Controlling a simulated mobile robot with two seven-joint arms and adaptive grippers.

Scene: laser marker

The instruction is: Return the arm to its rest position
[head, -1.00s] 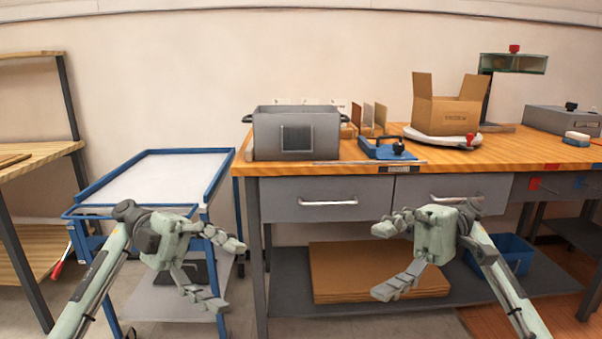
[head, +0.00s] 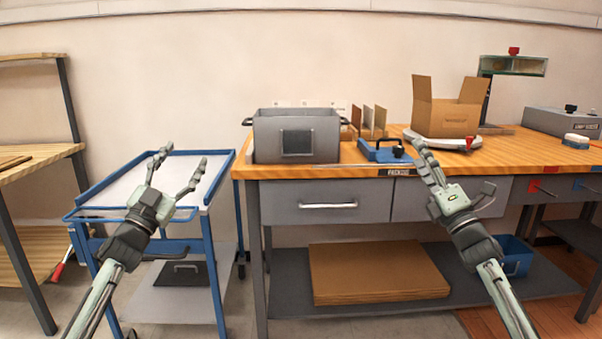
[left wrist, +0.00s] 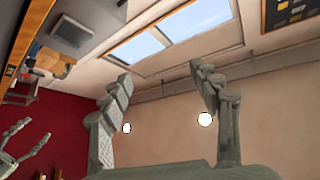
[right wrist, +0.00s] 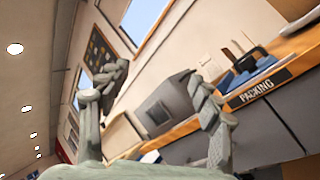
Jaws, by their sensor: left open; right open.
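My left gripper (head: 177,172) is open and empty, pointing up in front of the blue cart at the left of the head view. My right gripper (head: 455,168) is open and empty, pointing up in front of the bench drawers in the head view. In the right wrist view its fingers (right wrist: 160,85) are spread with nothing between them. Both arms reach up from the lower corners of the head view.
A wooden bench (head: 290,172) holds a grey bin (head: 265,135), a blue tool (head: 380,152) and an open cardboard box (head: 445,122). A blue cart (head: 150,155) stands left of it. Flat cardboard (head: 375,272) and a blue bin (head: 516,258) lie on the lower shelf.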

